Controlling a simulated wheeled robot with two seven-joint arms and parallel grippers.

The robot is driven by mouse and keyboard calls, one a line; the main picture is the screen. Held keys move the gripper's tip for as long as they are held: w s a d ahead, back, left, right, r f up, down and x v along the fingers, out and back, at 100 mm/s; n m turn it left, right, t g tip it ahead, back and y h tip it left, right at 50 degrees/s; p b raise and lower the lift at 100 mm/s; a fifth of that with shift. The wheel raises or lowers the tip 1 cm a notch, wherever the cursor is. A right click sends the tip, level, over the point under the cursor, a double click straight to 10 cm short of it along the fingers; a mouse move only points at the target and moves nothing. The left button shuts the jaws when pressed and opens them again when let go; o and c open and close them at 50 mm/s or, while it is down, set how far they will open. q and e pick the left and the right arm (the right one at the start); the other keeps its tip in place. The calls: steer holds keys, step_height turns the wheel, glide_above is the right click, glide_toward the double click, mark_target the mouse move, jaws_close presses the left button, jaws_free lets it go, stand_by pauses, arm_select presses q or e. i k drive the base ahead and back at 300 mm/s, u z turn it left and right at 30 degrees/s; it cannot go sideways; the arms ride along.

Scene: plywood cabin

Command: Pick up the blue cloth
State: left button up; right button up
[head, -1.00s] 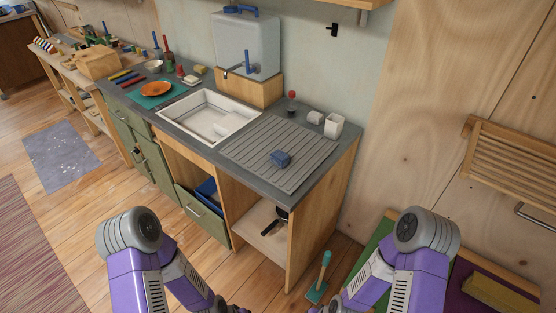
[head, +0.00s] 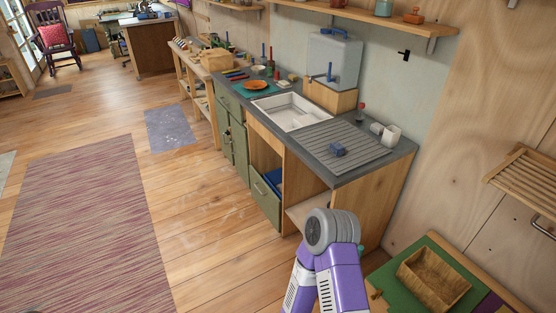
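A purple arm of mine with a grey joint, apparently the right one, rises at the bottom centre, below and in front of the counter. Neither gripper shows in the head view, so their fingers are hidden from me.
A drawer (head: 265,201) with something blue inside stands partly open. A wooden box (head: 434,280) is at lower right. Floor at left is free.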

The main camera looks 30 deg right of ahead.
mark_target(335, 148)
steer(key=u, duration=0.6)
steer(key=i, duration=0.3)
steer(key=z, duration=0.65)
steer(key=i, duration=1.8)
steer(key=z, duration=1.85)
steer(key=i, duration=0.85)
steer(key=z, duration=0.9)
